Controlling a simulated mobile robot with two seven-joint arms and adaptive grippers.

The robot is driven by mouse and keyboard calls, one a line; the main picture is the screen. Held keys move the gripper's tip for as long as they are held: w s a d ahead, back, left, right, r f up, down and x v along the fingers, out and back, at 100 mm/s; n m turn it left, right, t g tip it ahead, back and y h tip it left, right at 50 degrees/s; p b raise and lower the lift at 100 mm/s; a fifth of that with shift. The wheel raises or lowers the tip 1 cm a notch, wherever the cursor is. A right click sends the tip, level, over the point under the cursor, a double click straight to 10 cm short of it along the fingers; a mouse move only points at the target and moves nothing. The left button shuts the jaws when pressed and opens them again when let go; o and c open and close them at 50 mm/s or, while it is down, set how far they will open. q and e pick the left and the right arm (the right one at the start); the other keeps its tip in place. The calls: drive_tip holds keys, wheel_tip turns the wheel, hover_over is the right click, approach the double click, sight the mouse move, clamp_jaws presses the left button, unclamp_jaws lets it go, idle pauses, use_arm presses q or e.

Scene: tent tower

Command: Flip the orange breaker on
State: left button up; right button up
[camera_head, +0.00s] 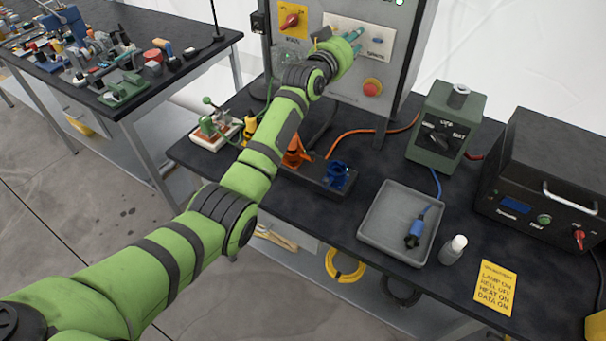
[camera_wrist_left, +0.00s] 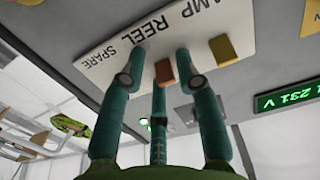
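An orange-brown breaker (camera_wrist_left: 165,72) sticks out from a white label plate (camera_wrist_left: 120,52) marked REEL and SPARE in the left wrist view. My left gripper (camera_wrist_left: 160,70) reaches this plate with its fingers spread, one on each side of the orange breaker and a third below it. I cannot tell whether any finger touches it. A yellow breaker (camera_wrist_left: 222,50) sits to the right, beyond the right finger. In the head view my left gripper (camera_head: 351,39) is in front of the grey panel (camera_head: 345,90) and hides most of the breakers. My right gripper is not in view.
A red knob (camera_head: 372,87) lies below the plate, and a yellow plate with a red rotary switch (camera_head: 290,20) is to its left. The bench below holds a grey tray (camera_head: 375,230), a green selector box (camera_head: 447,125) and a black power unit (camera_head: 550,170).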

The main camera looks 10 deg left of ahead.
use_arm(q)
drive_tip(key=b+v, duration=0.2)
drive_tip(key=v, duration=0.5)
drive_tip(key=s+a+f+g+y, duration=0.1)
drive_tip(key=s+a+f+g, duration=0.1)
drive_tip(key=s+f, duration=0.4)
drive_tip(key=s+a+f+g+y, duration=0.1)
drive_tip(key=s+f, duration=0.6)
drive_tip(key=f, duration=0.8)
drive_tip(key=shift+s+a+f+n+g, duration=0.3)
drive_tip(key=shift+a+f+n+g, duration=0.1)
drive_tip(key=shift+a+g, duration=0.5)
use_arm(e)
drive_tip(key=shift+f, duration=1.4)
use_arm(q)
drive_tip(key=shift+d, duration=0.1)
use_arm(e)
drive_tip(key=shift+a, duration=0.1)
